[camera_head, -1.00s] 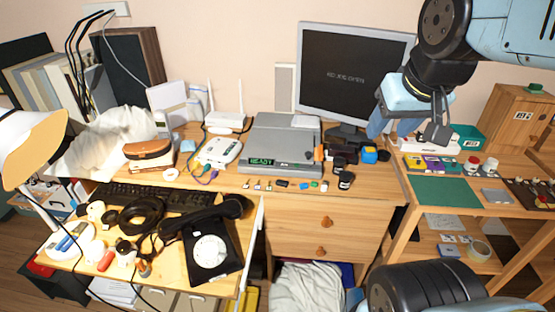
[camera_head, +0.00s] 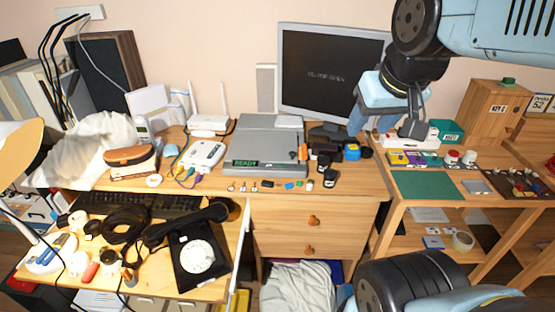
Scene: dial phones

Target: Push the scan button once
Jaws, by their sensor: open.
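A flat grey machine (camera_head: 262,140) with a green-lit "READY" display (camera_head: 245,163) on its front sits on the middle of the desk. A small orange part (camera_head: 302,152) shows at its right edge. I cannot read any label "scan", so I cannot tell which part is the scan button. My gripper (camera_head: 386,124) is open and hangs at upper right, in front of the monitor's right side, to the right of the grey machine and apart from it. Its jaws look empty. It covers part of the things behind it.
A monitor (camera_head: 330,75) stands behind the machine. Small dark and blue items (camera_head: 352,152) lie to the machine's right. A row of small pieces lies along its front. A black dial phone (camera_head: 196,255) is at lower left. A wooden side table with a green mat (camera_head: 425,185) stands right.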

